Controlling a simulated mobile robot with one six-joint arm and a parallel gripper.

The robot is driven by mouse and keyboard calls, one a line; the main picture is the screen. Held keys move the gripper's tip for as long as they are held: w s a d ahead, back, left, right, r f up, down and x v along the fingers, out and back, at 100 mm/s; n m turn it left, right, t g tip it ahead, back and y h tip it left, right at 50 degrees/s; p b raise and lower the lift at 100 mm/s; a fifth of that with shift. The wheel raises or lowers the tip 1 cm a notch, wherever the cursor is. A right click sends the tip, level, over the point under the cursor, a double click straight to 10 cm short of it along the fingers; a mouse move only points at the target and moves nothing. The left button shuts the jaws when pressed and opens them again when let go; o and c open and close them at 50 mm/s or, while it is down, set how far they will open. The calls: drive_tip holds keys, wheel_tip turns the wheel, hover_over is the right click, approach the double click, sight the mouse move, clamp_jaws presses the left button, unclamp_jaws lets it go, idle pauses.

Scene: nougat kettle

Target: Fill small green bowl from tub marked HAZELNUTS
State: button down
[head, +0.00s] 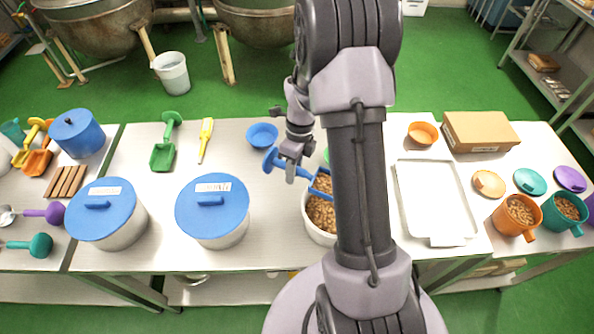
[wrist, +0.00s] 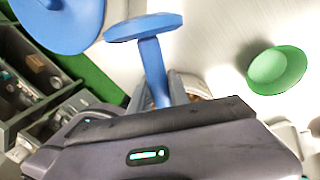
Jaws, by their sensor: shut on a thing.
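My gripper (head: 291,169) is shut on the handle of a blue scoop (head: 271,160). The handle also shows in the wrist view (wrist: 154,70), with its flat end up. The scoop's head is at an open white tub (head: 316,230) of brown nuts, over or in the nuts; I cannot tell how deep or how full it is. No marking is readable on this tub, and my arm hides its right side. The small green bowl (wrist: 277,72) stands apart from my gripper and looks empty in the wrist view; in the head view only a sliver (head: 326,155) shows beside my arm.
Two blue-lidded tubs (head: 213,205) (head: 104,212) with unreadable labels stand left. A blue bowl (head: 262,135), green scoop (head: 164,153) and yellow tool (head: 206,138) lie behind. Right are a tray (head: 436,200), an orange bowl (head: 422,134), a cardboard box (head: 480,130) and filled mugs (head: 516,217).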

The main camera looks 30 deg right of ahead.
drive_tip(key=shift+g, duration=0.3)
drive_tip(key=shift+a+p+v, duration=0.25)
drive_tip(key=shift+p+v, duration=0.5)
drive_tip(key=shift+v, duration=0.2)
drive_tip(key=shift+a+p+v, duration=0.2)
drive_tip(key=shift+p+v, duration=0.5)
drive_tip(key=shift+v, duration=0.2)
drive_tip(key=shift+a+p+v, duration=0.25)
drive_tip(key=shift+p+v, duration=0.5)
drive_tip(key=shift+v, duration=0.2)
drive_tip(key=shift+r, duration=0.1)
